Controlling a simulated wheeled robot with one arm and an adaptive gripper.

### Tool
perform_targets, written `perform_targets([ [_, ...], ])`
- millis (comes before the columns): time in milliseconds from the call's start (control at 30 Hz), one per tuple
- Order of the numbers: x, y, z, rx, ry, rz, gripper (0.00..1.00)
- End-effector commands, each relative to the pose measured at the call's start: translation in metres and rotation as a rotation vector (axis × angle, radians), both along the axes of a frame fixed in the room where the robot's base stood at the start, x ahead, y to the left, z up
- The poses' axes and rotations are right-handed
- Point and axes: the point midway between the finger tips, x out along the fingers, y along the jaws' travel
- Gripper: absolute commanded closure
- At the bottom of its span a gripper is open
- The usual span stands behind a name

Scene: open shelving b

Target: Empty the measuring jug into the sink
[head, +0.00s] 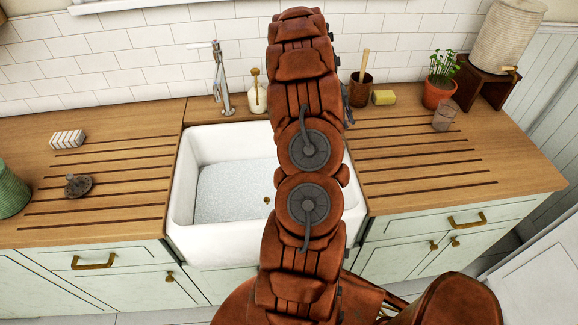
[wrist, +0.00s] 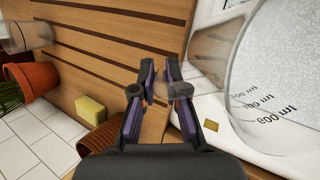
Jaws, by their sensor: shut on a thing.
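The clear measuring jug (wrist: 277,108) shows at the right of the wrist view, cut off by the frame edge, with dark volume marks on its wall. My gripper (wrist: 159,66) is shut on it, with a clear part, seemingly its handle, between the fingers. A grey speckled area shows through the jug; I cannot tell how much liquid is inside. The white sink (head: 185,195) is set into the counter, partly behind my arm. Its grey floor shows left of the arm, with a small brass drain.
A tap (head: 222,85) and soap bottle (head: 257,95) stand behind the sink. On the right counter (head: 420,165) are a utensil pot (head: 361,91), yellow sponge (head: 384,97), potted plant (head: 437,95) and clear cup (head: 444,117). A soap dish (head: 77,186) and green vessel (head: 12,192) stand left.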

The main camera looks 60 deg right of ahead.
Motion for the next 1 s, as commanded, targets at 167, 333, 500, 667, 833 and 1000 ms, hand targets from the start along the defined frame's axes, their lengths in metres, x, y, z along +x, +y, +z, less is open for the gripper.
perform_targets([
  [167, -0.003, -0.006, 0.006, 0.055, -0.031, -0.004, 1.0],
  [333, -0.006, -0.013, 0.007, 0.105, -0.061, -0.004, 1.0],
  [500, -0.007, -0.018, 0.003, 0.157, -0.089, -0.003, 1.0],
  [667, -0.01, -0.021, -0.001, 0.206, -0.112, -0.003, 1.0],
  [833, -0.012, -0.025, -0.005, 0.25, -0.136, -0.001, 1.0],
  [1000, -0.013, -0.028, -0.007, 0.288, -0.158, -0.002, 1.0],
])
